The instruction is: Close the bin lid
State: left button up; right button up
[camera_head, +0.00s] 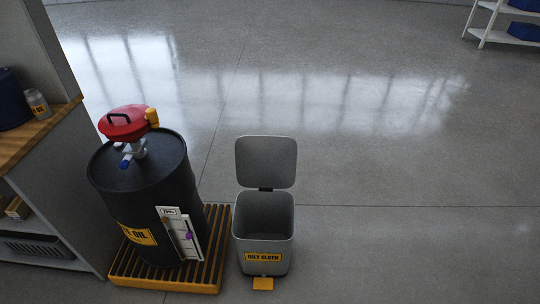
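A grey bin (264,225) with a yellow "OILY CLOTH" label stands on the floor near the bottom centre. Its grey lid (265,161) is open, tilted up at the back of the bin on a dark hinge. A yellow pedal (263,284) sticks out at the bin's front foot. The inside of the bin looks empty as far as I can see. Neither of my grippers shows in the head view.
A black oil drum (138,187) with a red-topped fitting (122,122) stands on a yellow slatted pallet (165,282), close left of the bin. A wooden-topped bench (38,137) is at the left edge. A white shelf (490,36) is far right. Floor right of the bin is clear.

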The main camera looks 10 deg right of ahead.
aim_at(262, 161)
jog(key=i+l+z, duration=0.2)
jog(key=l, duration=0.2)
jog(key=l+z, duration=0.25)
jog(key=l, duration=0.15)
jog(key=i+l+z, duration=0.45)
jog(key=l, duration=0.2)
jog(key=i+l+z, duration=0.1)
jog(key=i, duration=0.25)
jog(key=i+l+z, duration=0.15)
jog(key=i+l, duration=0.15)
jog(key=i+l+z, duration=0.1)
jog(key=i, duration=0.3)
jog(key=i+u, duration=0.45)
jog(key=i+l+u, duration=0.1)
jog(key=i+u, duration=0.3)
jog(key=i+l+u, duration=0.2)
jog(key=u, duration=0.25)
